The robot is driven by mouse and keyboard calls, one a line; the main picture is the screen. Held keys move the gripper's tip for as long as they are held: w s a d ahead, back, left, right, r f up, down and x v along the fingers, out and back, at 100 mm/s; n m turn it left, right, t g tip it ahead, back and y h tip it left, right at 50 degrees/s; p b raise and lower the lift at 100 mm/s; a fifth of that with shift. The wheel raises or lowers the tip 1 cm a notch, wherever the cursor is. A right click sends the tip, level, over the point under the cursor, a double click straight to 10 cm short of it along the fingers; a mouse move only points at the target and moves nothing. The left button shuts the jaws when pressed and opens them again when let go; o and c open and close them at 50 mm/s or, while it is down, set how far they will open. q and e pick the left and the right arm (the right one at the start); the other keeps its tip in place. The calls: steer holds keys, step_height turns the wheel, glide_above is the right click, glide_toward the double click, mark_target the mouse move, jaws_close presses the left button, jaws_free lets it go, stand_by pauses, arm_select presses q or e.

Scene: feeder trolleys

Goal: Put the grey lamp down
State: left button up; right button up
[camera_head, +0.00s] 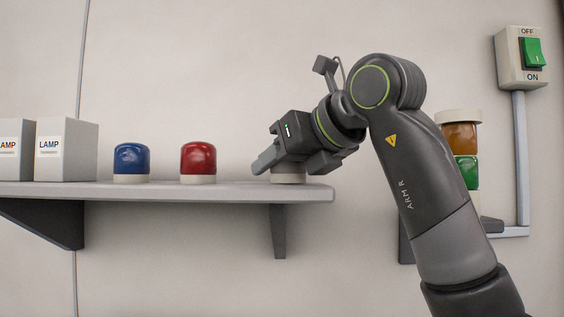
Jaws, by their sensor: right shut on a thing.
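My right gripper (293,161) is at the right end of the wall shelf (230,192), with its fingers low over the shelf top. It is shut on a lamp (288,179), of which only the pale round base shows below the fingers. The base appears to touch the shelf top. The lamp's coloured part is hidden by the gripper, so I cannot see that it is grey. My left gripper is not in view.
A red lamp (198,159) and a blue lamp (131,159) stand on the shelf to the left, beside boxes marked LAMP (66,150). A stack light (460,138) with amber and green parts stands behind my right arm. A green switch (532,52) is at upper right.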

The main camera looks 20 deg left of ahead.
steer(key=shift+s, duration=0.15)
steer(key=shift+f, duration=0.15)
steer(key=o, duration=1)
steer(key=shift+r, duration=0.2)
steer(key=shift+s+d+b, duration=0.1)
steer(key=shift+d+b, duration=0.2)
steer(key=shift+b+v, duration=1.85)
steer(key=shift+v, duration=3.85)
